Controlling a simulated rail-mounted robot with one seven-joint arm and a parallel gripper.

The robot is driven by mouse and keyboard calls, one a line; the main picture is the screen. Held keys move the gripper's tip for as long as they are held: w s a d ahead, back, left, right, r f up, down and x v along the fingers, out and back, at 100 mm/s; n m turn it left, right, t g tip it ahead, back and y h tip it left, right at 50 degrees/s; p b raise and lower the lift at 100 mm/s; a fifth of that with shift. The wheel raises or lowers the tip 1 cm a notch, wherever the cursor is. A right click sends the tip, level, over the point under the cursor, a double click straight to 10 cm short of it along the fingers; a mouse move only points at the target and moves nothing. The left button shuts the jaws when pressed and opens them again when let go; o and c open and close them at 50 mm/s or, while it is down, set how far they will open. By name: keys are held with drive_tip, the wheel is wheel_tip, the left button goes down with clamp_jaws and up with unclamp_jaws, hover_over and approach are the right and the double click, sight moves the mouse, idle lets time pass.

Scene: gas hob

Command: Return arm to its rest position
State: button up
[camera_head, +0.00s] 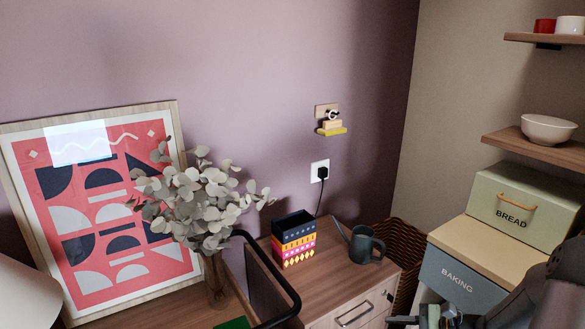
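My arm comes in at the bottom right corner as dark grey links. What looks like my gripper (436,318) is a small cluster of dark and grey parts at the bottom edge, left of those links. It is in front of the blue-grey BAKING box (450,277) in the picture and is cut off by the frame. I cannot tell whether its fingers are open or shut, and I see nothing clearly held in it.
A wooden cabinet (336,282) bears a dark watering can (366,246) and a patterned box (294,242). A green BREAD box (524,206) stands right, below a shelf with a white bowl (548,129). A leafy vase and framed print (100,215) are left.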

drive_tip(key=s+a+r+n+g+h+p, duration=0.4)
drive_tip(key=s+a+r+n+g, duration=0.3)
drive_tip(key=s+a+r+n, duration=0.3)
drive_tip(key=s+a+r+n+t+h+p, duration=0.1)
drive_tip(key=s+a+r+n+h+p, duration=0.1)
drive_tip(key=s+r+n+h+p, duration=0.3)
drive_tip(key=s+r+n+h, duration=0.3)
drive_tip(key=s+r+n, duration=0.2)
drive_tip(key=r, duration=0.2)
drive_tip(key=shift+s+a, duration=0.15)
drive_tip(key=shift+a, duration=0.1)
drive_tip(key=shift+r, duration=0.1)
